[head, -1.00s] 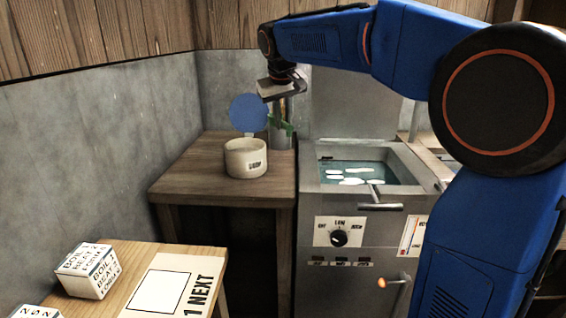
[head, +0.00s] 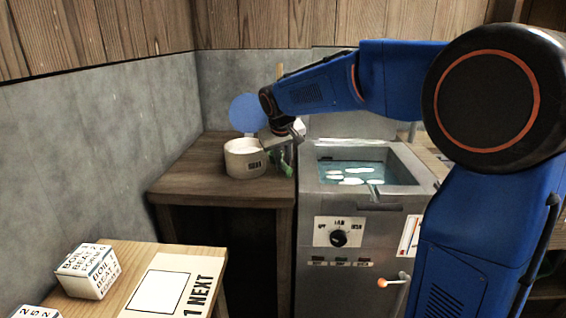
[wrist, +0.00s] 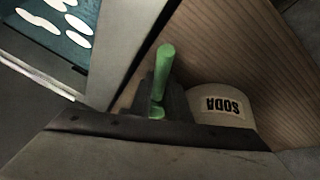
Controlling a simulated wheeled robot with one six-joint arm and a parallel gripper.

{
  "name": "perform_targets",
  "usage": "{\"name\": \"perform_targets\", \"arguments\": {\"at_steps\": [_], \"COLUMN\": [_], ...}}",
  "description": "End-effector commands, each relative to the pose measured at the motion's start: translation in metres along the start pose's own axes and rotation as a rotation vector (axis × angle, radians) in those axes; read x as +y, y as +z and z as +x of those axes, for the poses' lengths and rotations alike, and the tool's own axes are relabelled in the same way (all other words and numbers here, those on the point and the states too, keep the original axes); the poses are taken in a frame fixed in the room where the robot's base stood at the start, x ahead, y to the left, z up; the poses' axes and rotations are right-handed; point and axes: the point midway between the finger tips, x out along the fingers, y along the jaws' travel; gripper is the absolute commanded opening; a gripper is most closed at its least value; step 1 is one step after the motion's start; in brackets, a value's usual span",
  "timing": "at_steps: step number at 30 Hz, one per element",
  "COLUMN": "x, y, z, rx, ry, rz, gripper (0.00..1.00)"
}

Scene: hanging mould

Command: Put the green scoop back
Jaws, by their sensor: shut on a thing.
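The green scoop (head: 286,168) is held in my gripper (head: 284,150), low at the right side of the cream tub marked SODA (head: 243,160). In the wrist view my gripper (wrist: 160,100) is shut on the scoop, whose green handle (wrist: 165,62) sticks up between the jaws. The SODA tub (wrist: 222,106) is close beside the gripper there, and its lower part is hidden by the gripper body. A blue round disc (head: 247,113) stands up behind the tub. I cannot tell whether the scoop touches the tub or the wooden table.
The tub stands on a dark wooden table (head: 190,186). A metal vat (head: 330,166) with liquid and white pieces adjoins it on the right. A light bench (head: 150,262) with a white box (head: 88,270) is in front. The table's left part is clear.

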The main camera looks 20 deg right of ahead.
Motion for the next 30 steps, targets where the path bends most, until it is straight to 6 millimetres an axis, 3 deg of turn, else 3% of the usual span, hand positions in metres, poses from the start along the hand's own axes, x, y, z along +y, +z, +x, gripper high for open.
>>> {"name": "perform_targets", "arguments": {"at_steps": [11,12,14,24,30], "x": [-0.001,-0.001,-0.001,0.0,0.0], "y": [0.001,0.001,0.001,0.0,-0.001], "z": [0.003,0.003,0.003,0.001,-0.021], "rx": [0.0,0.0,0.0,0.001,0.004], "ry": [0.0,0.0,0.0,0.0,0.0], "rz": [0.0,0.0,0.0,0.0,0.0], "gripper": [0.0,0.23,0.35,0.35,0.35]}}
